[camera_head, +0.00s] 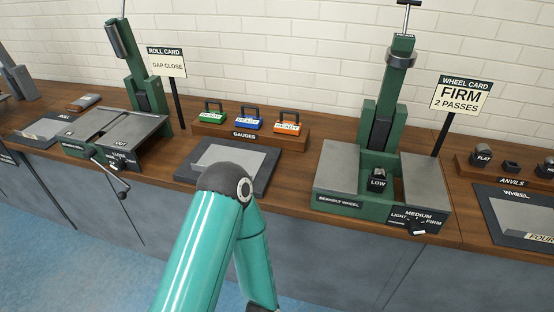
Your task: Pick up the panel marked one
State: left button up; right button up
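No panel with a readable "one" marking shows. A grey panel (231,158) lies flat on a dark mat (262,180) in the middle of the bench; my teal arm covers its front part, where any marking is hidden. Another grey panel (524,218), whose visible marking begins "FOUR", lies on the mat labelled WHEEL at the right edge. A third greenish-grey panel (42,128) lies near the ROLL label at the left; I can read no number on it. One teal arm of mine rises from the bottom centre and bends back down. Neither gripper shows.
A green rolling machine (150,85) with a crank stands left of the middle mat. A green wheel machine (386,128) stands to its right. Several coloured gauges (248,123) sit on a wooden block behind the mat. Sign cards stand on posts beside both machines.

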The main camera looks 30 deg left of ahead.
aim_at(230, 158)
jog(key=u, duration=0.2)
jog(key=i, duration=0.2)
jog(key=z, duration=1.55)
jog(key=k, duration=0.5)
jog(key=u, duration=0.8)
jog(key=k, duration=0.8)
jog(key=u, duration=1.25)
jog(key=i, duration=1.45)
jog(key=z, duration=0.55)
